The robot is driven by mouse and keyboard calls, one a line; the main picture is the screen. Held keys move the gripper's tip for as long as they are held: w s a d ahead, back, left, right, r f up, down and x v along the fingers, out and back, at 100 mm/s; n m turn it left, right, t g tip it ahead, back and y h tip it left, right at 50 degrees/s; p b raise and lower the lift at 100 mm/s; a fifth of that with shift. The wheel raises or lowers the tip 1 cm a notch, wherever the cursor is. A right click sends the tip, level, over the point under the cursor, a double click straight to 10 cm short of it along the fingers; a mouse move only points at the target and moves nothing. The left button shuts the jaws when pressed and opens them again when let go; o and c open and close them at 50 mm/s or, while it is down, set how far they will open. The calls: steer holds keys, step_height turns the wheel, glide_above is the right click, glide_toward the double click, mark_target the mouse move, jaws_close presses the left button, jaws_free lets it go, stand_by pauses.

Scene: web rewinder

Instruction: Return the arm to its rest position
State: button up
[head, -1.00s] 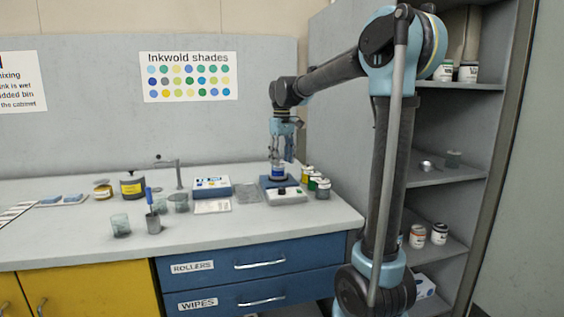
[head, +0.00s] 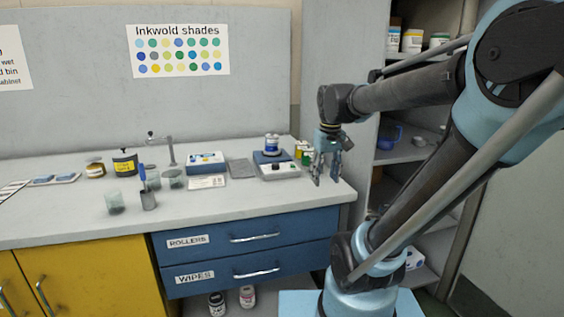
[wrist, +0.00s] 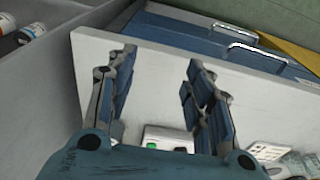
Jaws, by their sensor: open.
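My gripper (head: 326,168) hangs pointing down over the right end of the counter (head: 90,225), near its front edge, in the head view. Its fingers are spread apart with nothing between them. In the wrist view my gripper (wrist: 160,95) is also open, with bare white counter (wrist: 150,85) and the front edge beyond the fingers. My arm is bent, reaching out from the right of the head view. A jar with a blue label (head: 272,144) stands on the blue-and-white scale (head: 278,170), left of my gripper and apart from it.
Several small jars (head: 303,150) stand behind my gripper. An open shelf cabinet (head: 408,150) with containers is close on the right. Beakers (head: 115,203) and a tap (head: 170,150) are farther left. Blue drawers (head: 300,225) are shut below the counter.

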steer(key=s+d+f+m, duration=0.3)
steer(key=s+d+f, duration=0.2)
steer(key=s+f, duration=0.7)
steer(key=shift+s+f+t, duration=0.15)
steer(key=shift+f+t, duration=0.25)
steer(key=shift+f, duration=0.25)
steer(key=shift+d, duration=0.1)
steer(key=shift+w+f, duration=0.2)
steer(key=shift+w, duration=0.25)
